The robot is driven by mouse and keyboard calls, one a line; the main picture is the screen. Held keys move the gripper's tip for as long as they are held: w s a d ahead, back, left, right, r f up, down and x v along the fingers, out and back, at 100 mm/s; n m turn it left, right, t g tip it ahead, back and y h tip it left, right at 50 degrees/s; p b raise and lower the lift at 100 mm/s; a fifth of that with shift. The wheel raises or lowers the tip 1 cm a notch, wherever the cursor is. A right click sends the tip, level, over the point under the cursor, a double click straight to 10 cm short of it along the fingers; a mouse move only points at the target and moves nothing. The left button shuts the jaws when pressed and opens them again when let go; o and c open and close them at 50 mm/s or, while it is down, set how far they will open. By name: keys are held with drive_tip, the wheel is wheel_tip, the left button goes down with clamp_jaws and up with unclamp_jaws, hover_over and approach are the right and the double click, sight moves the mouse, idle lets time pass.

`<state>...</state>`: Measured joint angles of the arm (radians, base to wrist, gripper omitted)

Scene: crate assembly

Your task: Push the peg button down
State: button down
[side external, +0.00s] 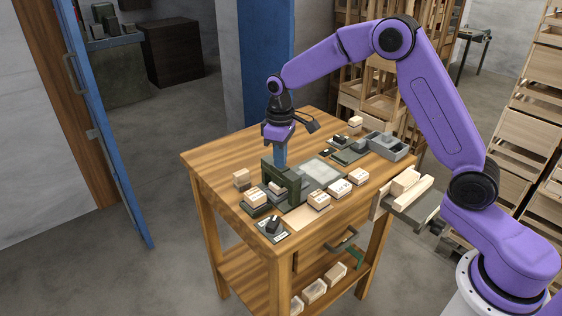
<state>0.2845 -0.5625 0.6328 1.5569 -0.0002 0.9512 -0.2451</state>
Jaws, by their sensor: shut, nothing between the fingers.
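My gripper (280,146) points down over the dark green press-like fixture (282,183) on the wooden table. It is shut and holds nothing. I cannot tell for certain whether this is the peg button or part of my fingers, nor whether my fingertips touch the fixture. A small pale crate (277,188) sits in the opening of the fixture.
Several small pale crates (319,199) stand around the fixture on the table (210,165). A grey tray (391,147) is at the right rear. A small dark device (272,228) lies near the front edge. The left part of the tabletop is clear.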

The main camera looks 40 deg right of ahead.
drive_tip(key=shift+f, duration=0.1)
idle(0.3)
wheel_tip(320, 180, up, 9)
idle(1.1)
drive_tip(key=s+a+n, duration=0.2)
drive_tip(key=s+n, duration=0.3)
drive_tip(key=s, duration=2.3)
drive_tip(key=s+d+f+n, duration=0.1)
drive_tip(key=s+d, duration=0.3)
drive_tip(key=s, duration=0.5)
drive_tip(key=shift+s+d+f+n, duration=0.3)
drive_tip(key=shift+s+d+f, duration=0.05)
drive_tip(key=shift+f, duration=0.35)
